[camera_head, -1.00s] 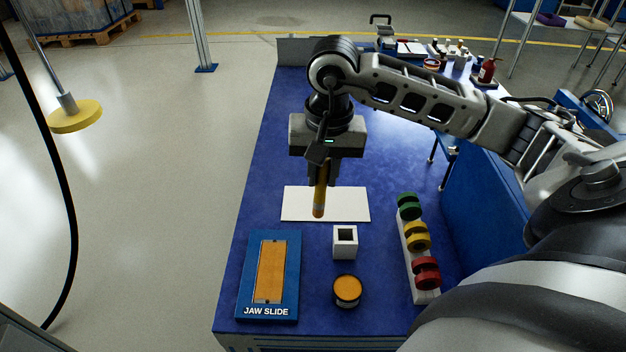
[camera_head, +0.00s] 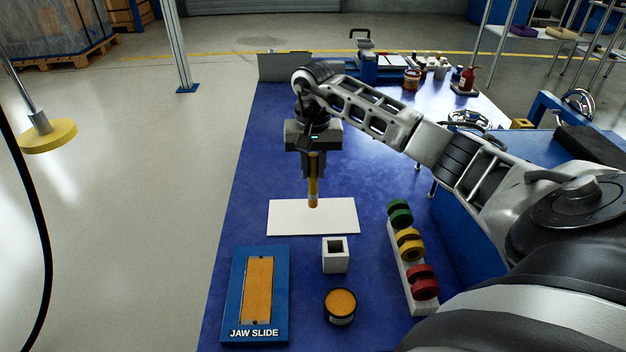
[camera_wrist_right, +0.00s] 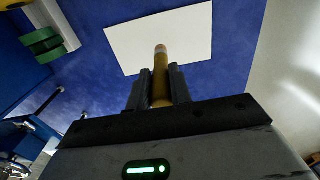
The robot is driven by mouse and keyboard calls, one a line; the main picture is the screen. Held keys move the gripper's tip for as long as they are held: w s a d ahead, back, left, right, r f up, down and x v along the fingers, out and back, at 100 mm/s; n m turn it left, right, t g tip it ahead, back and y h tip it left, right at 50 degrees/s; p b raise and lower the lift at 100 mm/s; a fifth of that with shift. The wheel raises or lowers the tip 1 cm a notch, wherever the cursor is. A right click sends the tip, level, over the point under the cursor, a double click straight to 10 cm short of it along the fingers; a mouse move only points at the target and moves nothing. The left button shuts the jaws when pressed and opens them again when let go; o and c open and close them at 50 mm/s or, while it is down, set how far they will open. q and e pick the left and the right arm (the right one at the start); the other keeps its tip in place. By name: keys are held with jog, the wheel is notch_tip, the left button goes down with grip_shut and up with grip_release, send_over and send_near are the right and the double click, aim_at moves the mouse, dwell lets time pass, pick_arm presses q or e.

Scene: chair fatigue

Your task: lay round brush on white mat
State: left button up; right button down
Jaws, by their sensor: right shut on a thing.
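My right gripper (camera_head: 313,172) is shut on the round brush (camera_head: 313,188), a yellow-brown stick with a paler tip. The brush points down, roughly upright, and its tip shows in front of the white mat (camera_head: 290,221). In the right wrist view the brush (camera_wrist_right: 160,75) stands between the two dark fingers (camera_wrist_right: 160,88), with its tip over the edge of the white mat (camera_wrist_right: 185,35). The brush looks held above the mat; the gap cannot be judged exactly. My left gripper is not in view.
A white square holder (camera_head: 335,261) and a round orange-topped tin (camera_head: 340,306) stand in front of the mat. A blue JAW SLIDE board (camera_head: 238,300) lies front left. A rack of green, yellow and red spools (camera_head: 409,244) is at right. Blue table (camera_head: 262,150) is clear left of the arm.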

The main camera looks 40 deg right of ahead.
notch_tip(320, 180, down, 3)
jog(key=shift+w+r+b, duration=0.1)
jog(key=shift+b, duration=0.45)
jog(key=shift+f, duration=0.4)
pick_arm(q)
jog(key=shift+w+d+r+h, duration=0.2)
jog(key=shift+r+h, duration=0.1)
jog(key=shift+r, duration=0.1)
pick_arm(e)
jog(key=shift+d+r, duration=0.1)
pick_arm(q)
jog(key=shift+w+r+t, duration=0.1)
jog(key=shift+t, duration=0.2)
pick_arm(e)
jog(key=c, duration=1.3)
grip_release()
jog(key=shift+o, duration=0.2)
jog(key=shift+r, duration=0.2)
notch_tip(320, 180, up, 11)
jog(key=p, duration=0.3)
jog(key=shift+f, duration=0.15)
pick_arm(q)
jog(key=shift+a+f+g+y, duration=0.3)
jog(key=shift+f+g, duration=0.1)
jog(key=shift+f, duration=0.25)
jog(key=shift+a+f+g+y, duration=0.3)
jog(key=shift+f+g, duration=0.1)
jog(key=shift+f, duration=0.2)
pick_arm(e)
jog(key=shift+r, duration=0.5)
